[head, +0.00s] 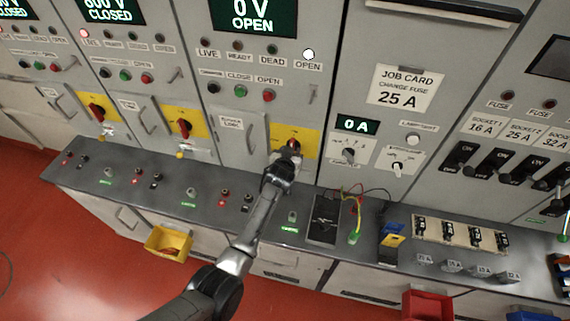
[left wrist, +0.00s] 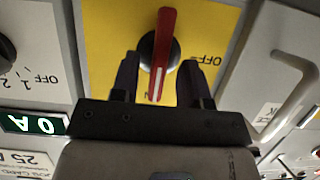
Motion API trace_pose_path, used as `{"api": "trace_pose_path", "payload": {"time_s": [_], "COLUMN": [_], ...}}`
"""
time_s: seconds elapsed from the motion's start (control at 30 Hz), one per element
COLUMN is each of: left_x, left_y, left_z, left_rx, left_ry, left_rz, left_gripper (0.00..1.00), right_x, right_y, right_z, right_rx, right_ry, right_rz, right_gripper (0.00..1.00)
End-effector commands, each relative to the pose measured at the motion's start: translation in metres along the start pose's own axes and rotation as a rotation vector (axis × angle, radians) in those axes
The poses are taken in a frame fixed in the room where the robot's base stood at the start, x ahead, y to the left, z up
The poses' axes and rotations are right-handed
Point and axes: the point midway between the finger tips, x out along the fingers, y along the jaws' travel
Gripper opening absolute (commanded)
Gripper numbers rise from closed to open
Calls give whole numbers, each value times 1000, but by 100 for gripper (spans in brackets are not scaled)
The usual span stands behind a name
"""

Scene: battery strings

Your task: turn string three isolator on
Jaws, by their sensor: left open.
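The string three isolator is a red rotary handle on a yellow plate (head: 313,142), on the panel whose display (head: 253,14) reads 0 V OPEN. In the left wrist view the red handle (left wrist: 166,40) stands nearly vertical in the picture. Its white line is at the lower end, near partly hidden lettering; OFF is printed to the right. My left gripper (head: 290,157) is at the handle. In the left wrist view its open fingers (left wrist: 160,65) stand on either side of the handle, with gaps visible. My right gripper is not in view.
Two more red isolators (head: 97,113) (head: 184,128) sit on yellow plates to the left. Below runs a grey bench top (head: 155,199) with a black meter (head: 324,219) and leads. A grey door handle (head: 249,137) is just left of the isolator. A lit lamp (head: 308,54) shows above OPEN.

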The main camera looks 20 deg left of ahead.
Motion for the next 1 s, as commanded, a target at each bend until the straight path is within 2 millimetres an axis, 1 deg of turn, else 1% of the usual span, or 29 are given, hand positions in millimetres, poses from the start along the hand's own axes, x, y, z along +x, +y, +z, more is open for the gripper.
{"api": "trace_pose_path", "payload": {"time_s": [0.13,0.6,0.8,1.0], "left_x": [-20,-96,-117,-127], "left_y": [0,0,0,0], "left_z": [0,1,0,0], "left_rx": [-1,0,1,1], "left_ry": [1,1,2,1], "left_rz": [1,2,1,1], "left_gripper": [42,42,42,42], "right_x": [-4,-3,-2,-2], "right_y": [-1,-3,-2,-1], "right_z": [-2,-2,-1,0], "right_rx": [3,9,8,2], "right_ry": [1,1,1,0], "right_rz": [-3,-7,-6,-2], "right_gripper": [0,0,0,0]}}
